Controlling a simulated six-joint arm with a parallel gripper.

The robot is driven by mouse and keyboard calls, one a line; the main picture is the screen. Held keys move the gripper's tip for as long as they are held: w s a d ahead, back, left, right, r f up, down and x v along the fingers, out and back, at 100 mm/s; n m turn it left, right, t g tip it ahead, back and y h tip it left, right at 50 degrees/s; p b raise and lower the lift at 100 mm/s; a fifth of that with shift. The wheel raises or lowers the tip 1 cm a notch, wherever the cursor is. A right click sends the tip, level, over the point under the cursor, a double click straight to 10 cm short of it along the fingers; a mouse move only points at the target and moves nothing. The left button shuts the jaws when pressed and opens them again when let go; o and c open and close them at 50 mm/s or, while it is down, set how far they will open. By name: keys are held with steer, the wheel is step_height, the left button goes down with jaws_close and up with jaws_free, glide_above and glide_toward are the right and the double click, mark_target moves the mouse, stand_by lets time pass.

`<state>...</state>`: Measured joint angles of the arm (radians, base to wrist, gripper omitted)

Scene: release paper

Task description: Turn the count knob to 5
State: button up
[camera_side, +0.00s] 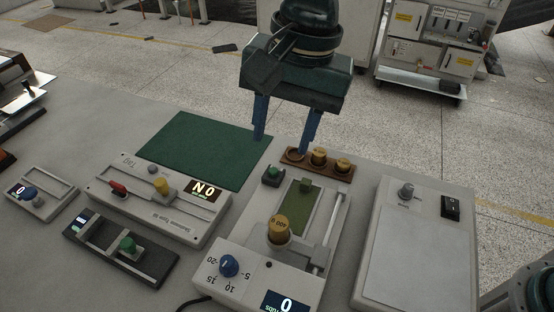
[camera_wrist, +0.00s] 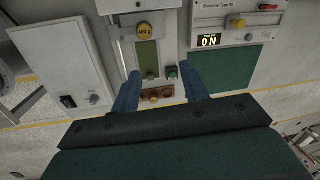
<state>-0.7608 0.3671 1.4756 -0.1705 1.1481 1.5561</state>
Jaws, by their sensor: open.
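The count knob, a blue knob (camera_side: 229,266), is on the front panel of a grey device (camera_side: 248,277) in the side view. Numbers 5, 10, 15 and 20 are printed around it, and the small display (camera_side: 286,303) beside it reads 0. Which number the knob points at is too small to tell. My gripper (camera_side: 282,146) is open and empty, with blue fingers pointing down, above the table behind this device and well away from the knob. In the wrist view the fingers (camera_wrist: 163,98) are spread near the wooden weight tray; the blue knob does not show there.
A wooden tray (camera_side: 292,157) with brass weights lies behind the device. A brass weight (camera_side: 279,228) stands on the device. A green mat (camera_side: 193,148), a box with an ON display (camera_side: 204,189), and a dark slider unit (camera_side: 110,254) are left; a grey scale (camera_side: 411,244) is right.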

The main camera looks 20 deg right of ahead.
steer(key=n+h, duration=0.1)
steer(key=h, duration=0.1)
glide_above(227, 261)
step_height(227, 261, down, 4)
steer(key=shift+f+g, duration=0.15)
steer(key=shift+g, duration=0.15)
step_height(227, 261, down, 14)
steer(key=shift+r, duration=0.15)
stand_by(0.3)
jaws_close()
